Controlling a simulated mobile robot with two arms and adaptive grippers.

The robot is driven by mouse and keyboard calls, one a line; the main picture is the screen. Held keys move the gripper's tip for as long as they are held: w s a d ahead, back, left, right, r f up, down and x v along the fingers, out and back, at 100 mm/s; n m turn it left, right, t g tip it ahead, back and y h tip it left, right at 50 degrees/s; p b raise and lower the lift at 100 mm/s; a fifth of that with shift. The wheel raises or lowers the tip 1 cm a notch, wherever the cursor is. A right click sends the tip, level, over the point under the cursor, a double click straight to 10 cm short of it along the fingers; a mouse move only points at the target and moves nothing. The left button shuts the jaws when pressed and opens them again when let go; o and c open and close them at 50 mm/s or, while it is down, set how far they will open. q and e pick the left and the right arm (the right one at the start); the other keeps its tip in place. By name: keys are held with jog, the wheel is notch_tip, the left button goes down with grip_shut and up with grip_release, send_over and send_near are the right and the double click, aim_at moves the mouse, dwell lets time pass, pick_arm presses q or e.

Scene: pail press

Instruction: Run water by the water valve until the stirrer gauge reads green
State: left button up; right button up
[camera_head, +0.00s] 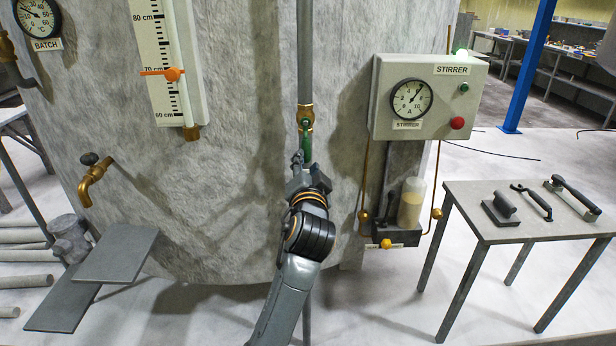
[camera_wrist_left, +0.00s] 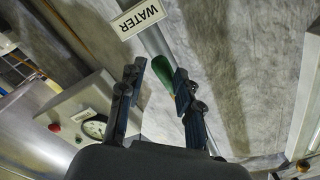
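The water valve (camera_head: 305,121) is a brass fitting with a green handle on the vertical pipe in the middle of the head view. The handle (camera_wrist_left: 168,82) also shows in the left wrist view, by the WATER label (camera_wrist_left: 139,18). My left gripper (camera_head: 298,160) is at the handle's lower end. In the left wrist view its fingers (camera_wrist_left: 157,75) stand apart, with the handle near the right one; contact is unclear. The stirrer gauge (camera_head: 411,99) has a white face, its needle pointing up and right; no green zone can be made out. My right gripper is not in view.
The stirrer box (camera_head: 480,105) with a red button (camera_head: 457,123) stands right of the pipe. A small table (camera_head: 485,226) with hand tools is further right. A level scale (camera_head: 168,60) and a brass tap (camera_head: 95,180) are on the tank at left.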

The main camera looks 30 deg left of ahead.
pick_arm(q)
jog(key=shift+w+a, duration=0.45)
jog(key=shift+w, duration=0.05)
jog(key=shift+o, duration=0.3)
jog(key=shift+a+r, duration=0.15)
jog(key=shift+r, duration=0.1)
jog(key=c, duration=0.3)
jog(key=shift+f, duration=0.15)
jog(key=shift+c, duration=0.3)
jog(key=shift+w, duration=0.1)
jog(key=shift+a, duration=0.15)
